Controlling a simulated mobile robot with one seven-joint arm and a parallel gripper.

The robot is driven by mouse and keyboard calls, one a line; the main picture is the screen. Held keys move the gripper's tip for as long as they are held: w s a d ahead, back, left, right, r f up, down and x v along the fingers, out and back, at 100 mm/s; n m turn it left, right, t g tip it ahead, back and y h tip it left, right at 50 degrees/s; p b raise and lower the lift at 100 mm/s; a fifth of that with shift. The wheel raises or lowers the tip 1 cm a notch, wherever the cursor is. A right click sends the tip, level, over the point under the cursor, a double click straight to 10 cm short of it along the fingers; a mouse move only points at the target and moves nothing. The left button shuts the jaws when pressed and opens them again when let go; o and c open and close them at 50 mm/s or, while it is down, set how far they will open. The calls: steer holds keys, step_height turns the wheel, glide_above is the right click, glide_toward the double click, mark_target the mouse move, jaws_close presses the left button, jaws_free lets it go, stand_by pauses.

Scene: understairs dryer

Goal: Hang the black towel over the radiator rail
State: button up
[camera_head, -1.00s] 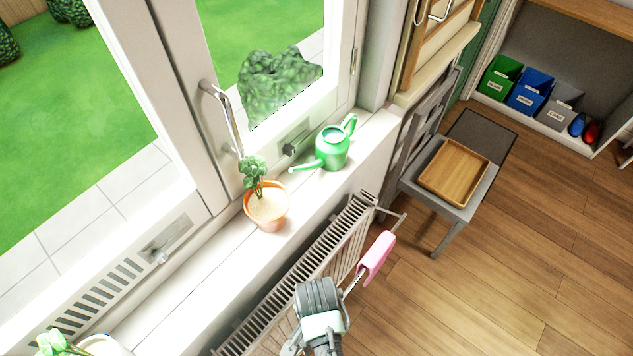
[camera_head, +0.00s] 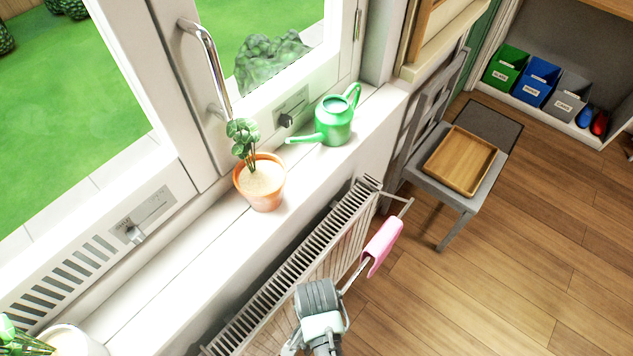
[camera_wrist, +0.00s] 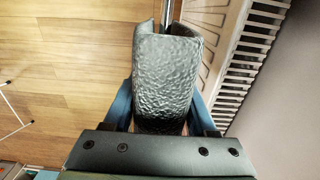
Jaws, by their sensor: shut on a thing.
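The black towel (camera_wrist: 167,75), dark grey and textured in the wrist view, is folded into a curved saddle shape. It also shows in the head view (camera_head: 317,297) at the lower middle, beside the radiator. My gripper (camera_wrist: 162,112) is shut on it, with a blue finger on each side. The metal radiator rail (camera_head: 347,284) runs to the towel's far end; in the wrist view the rail (camera_wrist: 168,16) enters the towel's open end. I cannot tell whether the towel rests on it. The towel's near end and the rail beneath are hidden.
A pink cloth (camera_head: 382,246) hangs farther along the rail. The white radiator (camera_head: 316,256) stands under the sill, which holds a potted plant (camera_head: 262,184) and green watering can (camera_head: 333,121). A chair (camera_head: 460,197) with a wooden tray (camera_head: 460,160) stands beyond. Floor at right is clear.

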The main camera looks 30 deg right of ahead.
step_height(320, 180, down, 6)
steer(key=b, duration=0.3)
steer(key=shift+r, duration=0.2)
steer(key=o, duration=1.5)
steer(key=shift+c, duration=0.2)
step_height(320, 180, up, 13)
steer(key=shift+p, duration=0.65)
